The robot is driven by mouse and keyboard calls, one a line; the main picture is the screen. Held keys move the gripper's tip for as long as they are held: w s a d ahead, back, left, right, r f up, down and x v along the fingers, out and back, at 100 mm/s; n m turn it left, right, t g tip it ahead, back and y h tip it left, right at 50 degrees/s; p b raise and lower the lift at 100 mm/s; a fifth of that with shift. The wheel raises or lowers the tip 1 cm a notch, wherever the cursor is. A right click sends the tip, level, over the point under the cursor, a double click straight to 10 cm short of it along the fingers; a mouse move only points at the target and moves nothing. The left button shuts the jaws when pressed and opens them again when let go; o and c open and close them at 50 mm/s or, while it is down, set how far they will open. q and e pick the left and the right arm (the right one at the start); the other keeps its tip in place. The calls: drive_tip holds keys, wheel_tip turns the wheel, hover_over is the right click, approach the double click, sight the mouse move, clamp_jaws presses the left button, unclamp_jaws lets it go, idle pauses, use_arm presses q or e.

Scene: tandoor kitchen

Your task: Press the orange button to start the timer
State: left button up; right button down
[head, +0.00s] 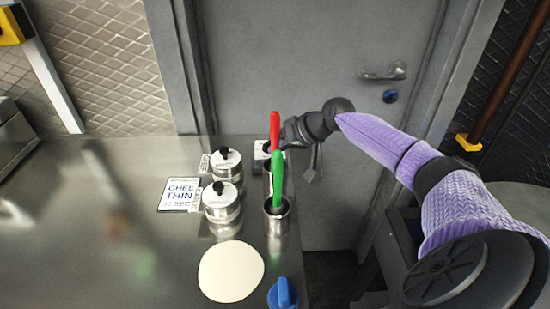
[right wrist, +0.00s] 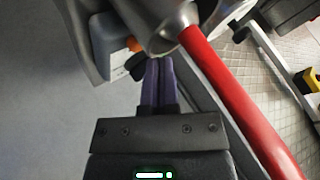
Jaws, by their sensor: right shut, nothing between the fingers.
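The timer looks like a small pale box (head: 261,149) at the far right of the counter, mostly hidden behind the red handle and my right gripper. In the right wrist view a grey-blue box (right wrist: 104,50) carries an orange button (right wrist: 133,44), partly covered by a dark part beside it. My right gripper (head: 284,138) reaches in from the right behind the red handle. Its purple fingertips (right wrist: 158,66) are shut and empty, close to the orange button; I cannot tell whether they touch. My left gripper is not in view.
A red handle (head: 274,132) and a green handle (head: 278,178) stand in metal cups, the front cup (head: 277,222) nearest. Two lidded steel pots (head: 221,204), a printed card (head: 180,195), a flat dough round (head: 231,271) and a blue-handled item (head: 283,294) are nearby. The counter's left is clear.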

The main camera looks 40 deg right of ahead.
drive_tip(key=shift+f, duration=0.1)
drive_tip(key=shift+f, duration=0.3)
drive_tip(key=shift+f, duration=0.45)
idle(0.7)
drive_tip(key=shift+r+p, duration=0.7)
drive_tip(key=shift+r, duration=0.15)
wheel_tip(320, 180, up, 5)
drive_tip(key=p, duration=0.5)
drive_tip(key=shift+r, duration=0.15)
